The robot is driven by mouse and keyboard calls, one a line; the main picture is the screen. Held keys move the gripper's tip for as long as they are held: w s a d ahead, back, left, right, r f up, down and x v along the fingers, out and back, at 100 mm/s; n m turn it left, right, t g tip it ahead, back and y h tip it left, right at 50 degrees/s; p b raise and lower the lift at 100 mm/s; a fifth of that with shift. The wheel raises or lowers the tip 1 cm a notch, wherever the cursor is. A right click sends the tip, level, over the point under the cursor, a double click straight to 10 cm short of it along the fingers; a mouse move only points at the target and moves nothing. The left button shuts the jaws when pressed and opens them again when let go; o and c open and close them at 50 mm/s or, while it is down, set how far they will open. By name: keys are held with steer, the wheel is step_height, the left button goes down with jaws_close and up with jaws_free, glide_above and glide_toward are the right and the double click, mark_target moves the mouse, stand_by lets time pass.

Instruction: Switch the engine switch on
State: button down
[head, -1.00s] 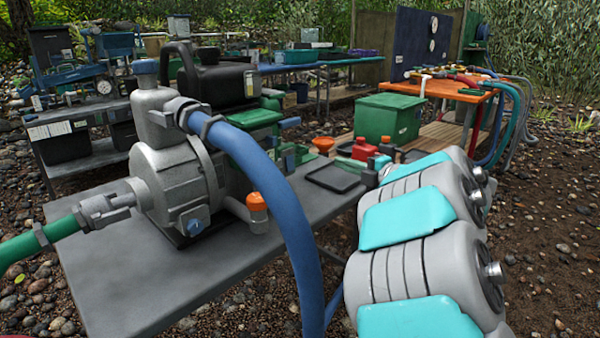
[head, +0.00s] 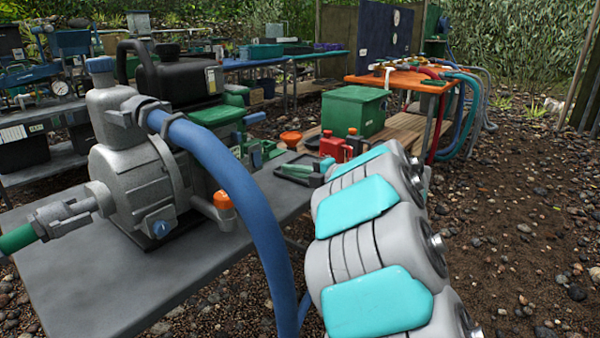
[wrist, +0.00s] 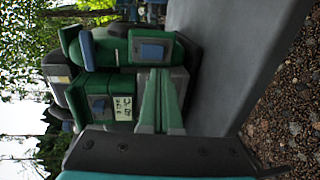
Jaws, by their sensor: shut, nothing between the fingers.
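The engine (head: 185,80), with a black top and green parts, stands behind the grey pump (head: 135,175) on the grey table. In the wrist view its green housing (wrist: 185,50) carries a blue part (wrist: 152,52) and a green box (wrist: 98,85) with a white marked label (wrist: 122,107). I cannot make out for certain which part is the engine switch, or its position. My gripper (wrist: 160,72) has its green fingers shut and empty, pointing at the housing beside the labelled box. In the head view my gripper (head: 284,169) is to the right of the engine. I cannot tell whether it touches.
A thick blue hose (head: 245,200) arches from the pump over the table's front edge. A red can (head: 333,147) and an orange funnel (head: 291,138) lie beyond my gripper. A green box (head: 354,110) stands behind. Gravel ground on the right is open.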

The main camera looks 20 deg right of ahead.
mark_target(259, 165)
steer(key=x, duration=0.9)
steer(key=shift+f, duration=0.1)
steer(key=shift+f+b, duration=0.35)
steer(key=shift+b, duration=0.5)
steer(key=shift+r+t, duration=0.3)
steer(key=shift+r, duration=0.05)
steer(key=shift+f, duration=0.1)
